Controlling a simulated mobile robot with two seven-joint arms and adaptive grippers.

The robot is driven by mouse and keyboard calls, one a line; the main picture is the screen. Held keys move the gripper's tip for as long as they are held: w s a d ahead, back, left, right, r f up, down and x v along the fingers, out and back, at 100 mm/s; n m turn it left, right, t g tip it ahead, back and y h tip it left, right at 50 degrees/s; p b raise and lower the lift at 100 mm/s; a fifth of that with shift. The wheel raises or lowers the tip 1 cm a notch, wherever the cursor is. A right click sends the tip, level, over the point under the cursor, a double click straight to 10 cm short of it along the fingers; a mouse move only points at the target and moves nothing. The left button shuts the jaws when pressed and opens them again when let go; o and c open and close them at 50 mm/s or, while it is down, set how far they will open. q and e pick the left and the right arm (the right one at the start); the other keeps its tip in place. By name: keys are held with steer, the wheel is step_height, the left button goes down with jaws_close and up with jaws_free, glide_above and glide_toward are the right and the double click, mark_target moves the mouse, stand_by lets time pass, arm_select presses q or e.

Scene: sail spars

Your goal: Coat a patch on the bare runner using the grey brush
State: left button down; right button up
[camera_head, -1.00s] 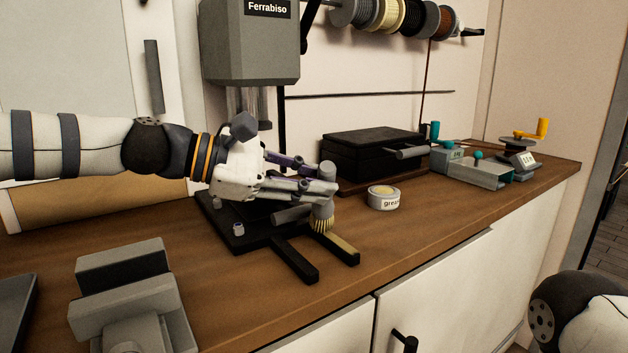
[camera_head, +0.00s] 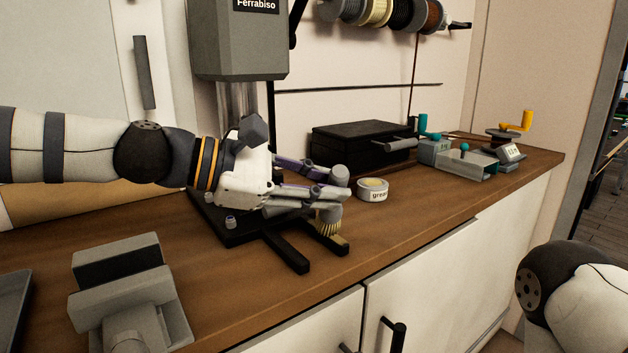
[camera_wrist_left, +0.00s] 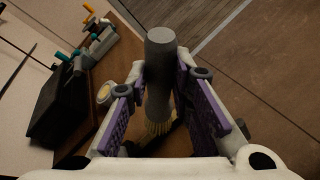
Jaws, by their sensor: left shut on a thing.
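My left gripper (camera_head: 338,184) is shut on the grey brush (camera_head: 328,213). In the left wrist view the brush's thick grey handle (camera_wrist_left: 160,75) stands between the purple-padded fingers (camera_wrist_left: 164,100). Its pale bristles (camera_wrist_left: 158,129) point down. In the head view the bristles (camera_head: 329,229) are at the right runner (camera_head: 338,245), a black bar with a yellowish look near its front. I cannot tell whether they touch it. The left runner (camera_head: 287,250) is dark and looks bare. Both stick out from the black press base. My right gripper is out of view.
A grease tin (camera_head: 373,190) stands open right of the gripper. A black box (camera_head: 362,149) and small grey-teal tools (camera_head: 468,160) stand farther right. A grey vise-like block (camera_head: 125,285) sits at front left. The counter's front right is clear.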

arm_select(q)
steer(key=shift+s+d+f, duration=0.25)
steer(key=shift+s+d, duration=0.1)
steer(key=shift+s, duration=0.1)
steer(key=shift+s+d+r, duration=0.15)
steer(key=shift+s+d, duration=0.75)
steer(key=shift+s, duration=0.3)
steer(key=shift+r, duration=0.1)
steer(key=shift+f, duration=0.2)
stand_by(1.5)
steer(key=shift+w+a, duration=0.1)
